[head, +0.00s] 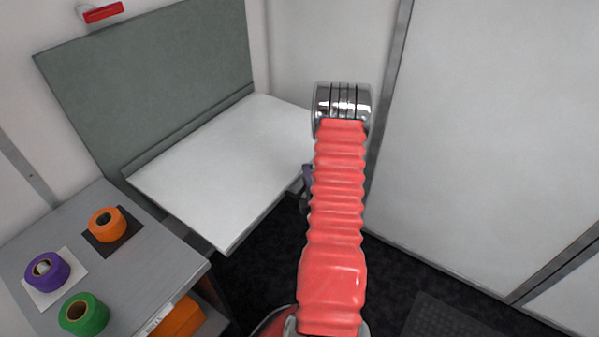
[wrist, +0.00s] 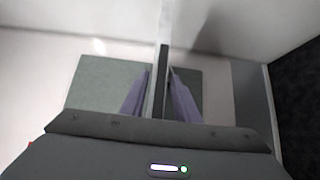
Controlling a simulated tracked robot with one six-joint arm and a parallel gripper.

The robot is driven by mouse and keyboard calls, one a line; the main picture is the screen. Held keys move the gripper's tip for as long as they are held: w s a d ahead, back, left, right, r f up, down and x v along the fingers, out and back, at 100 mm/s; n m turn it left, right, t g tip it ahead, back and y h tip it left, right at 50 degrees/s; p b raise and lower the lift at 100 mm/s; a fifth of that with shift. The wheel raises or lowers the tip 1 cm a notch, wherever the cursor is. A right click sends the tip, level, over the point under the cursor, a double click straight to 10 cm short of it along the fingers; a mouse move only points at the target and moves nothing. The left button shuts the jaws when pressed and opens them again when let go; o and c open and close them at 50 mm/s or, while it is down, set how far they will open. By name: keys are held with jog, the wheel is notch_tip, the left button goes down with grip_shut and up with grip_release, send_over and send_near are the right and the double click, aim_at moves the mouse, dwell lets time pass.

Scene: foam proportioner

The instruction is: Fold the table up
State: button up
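The table is a white fold-down leaf (head: 225,165). It lies out flat, its back edge along a grey-green wall panel (head: 150,75). My gripper (head: 307,178) is at the table's right edge in the head view, mostly hidden behind my red arm. In the wrist view, the purple fingers of my gripper (wrist: 159,72) stand on either side of the table's thin edge (wrist: 162,60).
A grey cabinet (head: 150,265) stands at the lower left, close to the table. It bears orange (head: 107,224), purple (head: 47,271) and green (head: 84,314) tape rolls. A red-tagged fitting (head: 103,12) is on the wall above. White walls close in the right; dark floor lies below.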

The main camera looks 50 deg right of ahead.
jog(key=shift+w+d, duration=0.25)
jog(key=shift+d, duration=0.05)
jog(key=shift+w+a, duration=0.1)
jog(key=shift+a, duration=0.05)
grip_shut()
jog(key=shift+f, duration=0.1)
dwell(0.4)
